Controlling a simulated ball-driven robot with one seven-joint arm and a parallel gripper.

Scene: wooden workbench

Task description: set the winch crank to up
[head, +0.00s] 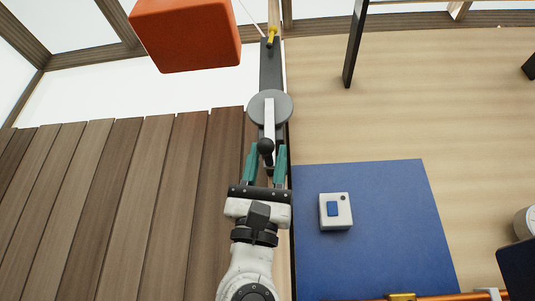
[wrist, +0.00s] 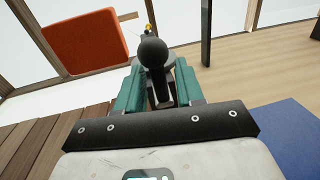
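The winch has a round grey disc (head: 284,108) on a dark post at the edge of the wooden bench. Its pale crank arm (head: 269,118) points down the head picture, towards me, and ends in a black ball knob (head: 265,146). My gripper (head: 267,148) has two teal fingers, which stand apart on either side of the knob. In the wrist view the knob (wrist: 153,52) rises above the open fingers (wrist: 158,75). I cannot tell whether either finger touches it. The crank's lower end is partly hidden by the knob and fingers.
An orange-red block (head: 187,35) is at the upper left, beyond the plank floor (head: 120,200). A blue mat (head: 385,220) with a small white box with a blue button (head: 335,211) lies right of my gripper. A dark upright post (head: 354,45) stands on the light wood.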

